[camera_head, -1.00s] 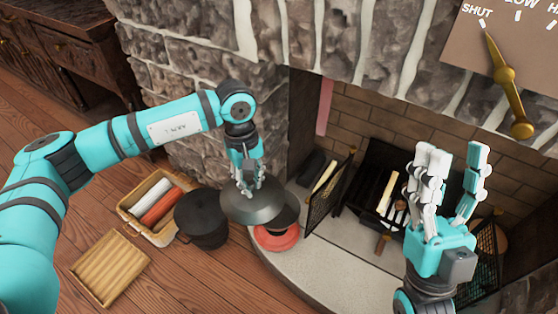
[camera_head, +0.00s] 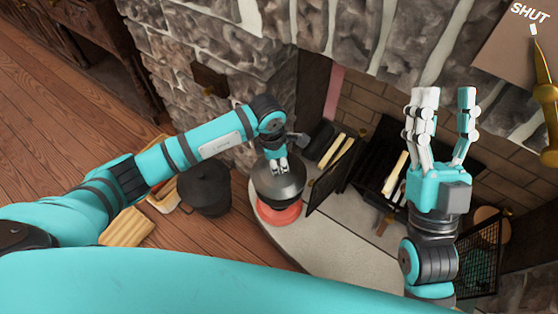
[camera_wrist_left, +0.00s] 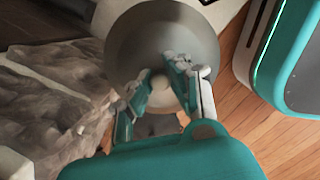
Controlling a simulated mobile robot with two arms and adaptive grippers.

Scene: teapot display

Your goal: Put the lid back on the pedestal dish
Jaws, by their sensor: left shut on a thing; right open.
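The lid (camera_head: 291,183) is a dark grey round dome, and my left gripper (camera_head: 277,168) is shut on its top knob. In the left wrist view the lid (camera_wrist_left: 140,45) fills the upper middle, with the fingers around the pale knob. The pedestal dish (camera_head: 272,204) is a dark bowl directly below the lid, mostly hidden by it. A red round base (camera_head: 284,215) shows under the dish on the hearth. I cannot tell whether the lid touches the dish rim. My right gripper (camera_head: 446,97) is open and empty, fingers pointing up, at the right before the fireplace.
A black lidded pot (camera_head: 205,190) stands left of the dish. A slatted wooden tray (camera_head: 124,228) lies further left, with a basket partly hidden by my arm. A mesh screen (camera_head: 325,186) stands close right of the dish. The pale hearth (camera_head: 325,245) in front is clear.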

